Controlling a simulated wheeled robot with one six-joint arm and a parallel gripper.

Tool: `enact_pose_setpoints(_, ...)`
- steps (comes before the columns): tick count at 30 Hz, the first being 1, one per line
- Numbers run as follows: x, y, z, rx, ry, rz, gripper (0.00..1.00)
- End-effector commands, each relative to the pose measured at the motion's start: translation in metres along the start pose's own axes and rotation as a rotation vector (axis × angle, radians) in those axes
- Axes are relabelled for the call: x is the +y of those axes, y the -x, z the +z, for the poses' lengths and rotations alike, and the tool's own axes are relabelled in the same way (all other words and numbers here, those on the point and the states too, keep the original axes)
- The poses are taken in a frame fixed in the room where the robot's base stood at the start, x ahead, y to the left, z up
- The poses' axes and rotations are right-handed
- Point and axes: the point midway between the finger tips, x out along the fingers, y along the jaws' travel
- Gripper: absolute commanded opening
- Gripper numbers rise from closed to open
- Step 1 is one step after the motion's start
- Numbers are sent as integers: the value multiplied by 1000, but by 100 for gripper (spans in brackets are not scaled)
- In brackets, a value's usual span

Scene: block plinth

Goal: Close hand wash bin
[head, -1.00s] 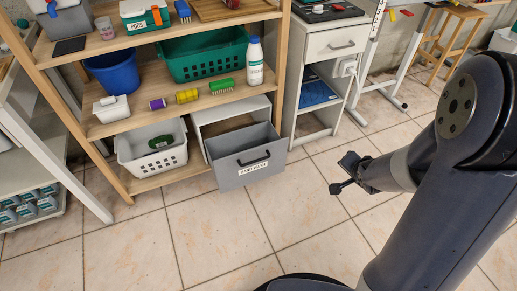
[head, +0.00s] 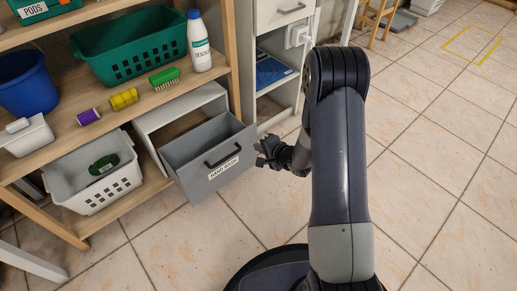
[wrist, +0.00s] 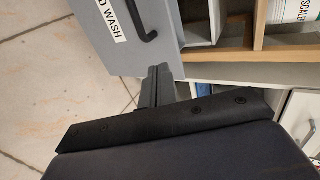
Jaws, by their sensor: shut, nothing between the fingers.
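The hand wash bin (head: 208,160) is a grey drawer-like box with a dark handle and a white label. It stands pulled out of its white housing (head: 182,110) on the bottom shelf, and its inside looks empty. My gripper (head: 262,155) is at the right end of the bin's front, close to it; I cannot tell whether it touches. In the wrist view the bin's front (wrist: 115,40) shows at the top, with the handle and part of the label. There my gripper (wrist: 160,72) is seen edge-on beside the front, shut and empty.
A white basket (head: 95,180) with a dark green item stands left of the bin. Above are a green crate (head: 135,45), a white bottle (head: 199,45) and a green brush (head: 164,79). A white cabinet (head: 285,15) stands right of the shelf. The tiled floor in front is clear.

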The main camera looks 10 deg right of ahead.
Motion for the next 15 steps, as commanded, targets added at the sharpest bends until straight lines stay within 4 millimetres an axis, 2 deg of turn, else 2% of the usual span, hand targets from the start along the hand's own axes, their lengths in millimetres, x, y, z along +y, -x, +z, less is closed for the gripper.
enact_pose_setpoints(1, 4, -15, 1, -2, 2, -1, 0)
enact_pose_setpoints(9, 4, -72, 1, -1, 3, -1, 0)
enact_pose_setpoints(15, -13, -93, 0, 0, 3, -1, 0)
